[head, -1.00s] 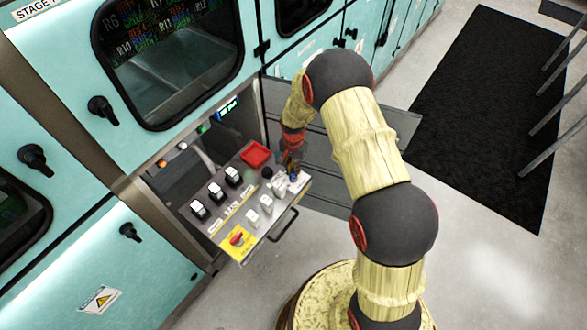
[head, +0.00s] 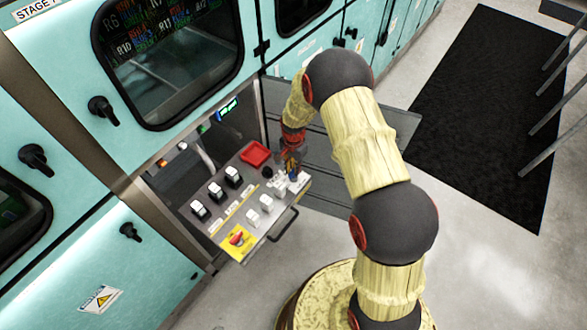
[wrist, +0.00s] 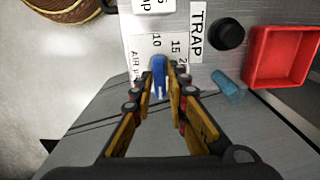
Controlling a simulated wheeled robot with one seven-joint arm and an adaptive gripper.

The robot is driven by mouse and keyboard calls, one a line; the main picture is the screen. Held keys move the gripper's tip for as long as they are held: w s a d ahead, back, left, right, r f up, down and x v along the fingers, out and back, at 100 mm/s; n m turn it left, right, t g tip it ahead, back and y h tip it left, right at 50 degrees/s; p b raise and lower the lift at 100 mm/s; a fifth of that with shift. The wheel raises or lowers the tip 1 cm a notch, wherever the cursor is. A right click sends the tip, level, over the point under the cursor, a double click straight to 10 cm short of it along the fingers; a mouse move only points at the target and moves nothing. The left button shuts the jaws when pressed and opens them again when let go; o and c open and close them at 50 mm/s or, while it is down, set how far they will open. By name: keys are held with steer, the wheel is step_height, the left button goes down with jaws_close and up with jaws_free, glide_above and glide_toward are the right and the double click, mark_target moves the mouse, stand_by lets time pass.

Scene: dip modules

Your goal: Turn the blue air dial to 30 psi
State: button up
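The blue air dial (wrist: 158,72) stands on the metal panel beside a white label scale (wrist: 145,45), where 10, 15 and part of a further number show. My gripper (wrist: 162,74) has its two fingertips closely around the dial and looks shut on it. The fingers hide the rest of the scale, so I cannot tell the reading. In the head view my gripper (head: 291,168) is at the right end of the control panel (head: 228,208), and the dial is too small and covered to make out.
A red tray (head: 255,153) sits at the panel's back, also in the wrist view (wrist: 283,57). A black knob (wrist: 230,33) and a blue cylinder (wrist: 228,86) lie right of the dial. Switches and a red knob (head: 238,239) are to the left.

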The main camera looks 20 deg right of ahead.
mark_target(293, 170)
steer(key=o, duration=0.3)
step_height(293, 170, up, 12)
stand_by(0.7)
stand_by(0.4)
